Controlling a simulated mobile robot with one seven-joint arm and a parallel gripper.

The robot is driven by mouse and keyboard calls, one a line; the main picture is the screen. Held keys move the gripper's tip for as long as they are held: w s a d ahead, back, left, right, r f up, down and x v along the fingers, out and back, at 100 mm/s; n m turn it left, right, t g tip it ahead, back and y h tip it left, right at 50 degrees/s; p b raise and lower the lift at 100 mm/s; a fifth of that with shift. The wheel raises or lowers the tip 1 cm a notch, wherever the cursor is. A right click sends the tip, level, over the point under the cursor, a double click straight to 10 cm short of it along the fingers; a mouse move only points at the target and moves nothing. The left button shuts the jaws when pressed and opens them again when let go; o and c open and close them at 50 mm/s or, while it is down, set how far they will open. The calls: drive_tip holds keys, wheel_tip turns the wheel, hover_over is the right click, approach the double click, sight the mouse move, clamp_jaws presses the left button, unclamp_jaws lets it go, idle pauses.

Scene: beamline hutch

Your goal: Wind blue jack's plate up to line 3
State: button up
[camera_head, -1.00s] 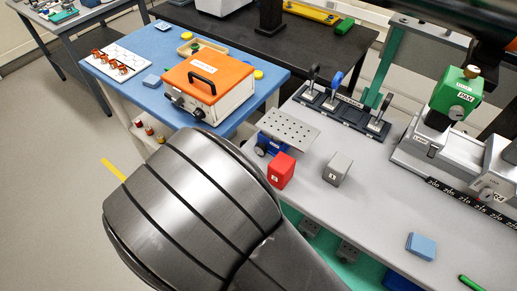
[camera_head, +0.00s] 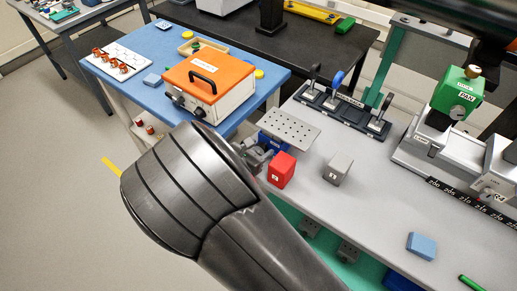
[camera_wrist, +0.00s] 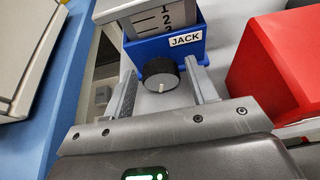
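The blue jack (camera_wrist: 150,48) stands ahead of my gripper in the wrist view, labelled JACK. Its pale scale panel (camera_wrist: 150,24) shows lines 1 and 2, with the 3 partly cut off at the blue body's top edge. A black round knob (camera_wrist: 161,76) with a white mark is on its front. My gripper (camera_wrist: 162,70) is open, with one finger on each side of the knob; gaps show, and I see no clear contact. In the head view the jack's perforated plate (camera_head: 289,129) is level, and my gripper (camera_head: 260,155) is at the jack's front, partly hidden by my arm.
A red block (camera_head: 281,170) stands close right of the jack, also in the wrist view (camera_wrist: 280,70). A grey block (camera_head: 337,168) is further right. An orange-lidded box (camera_head: 208,80) sits on the blue table to the left.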

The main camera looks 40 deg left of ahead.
drive_tip(key=c, duration=0.8)
drive_tip(key=shift+m+y, duration=0.4)
drive_tip(key=shift+m, duration=0.1)
drive_tip(key=o, duration=1)
drive_tip(key=shift+c, duration=0.2)
drive_tip(key=shift+s, duration=0.1)
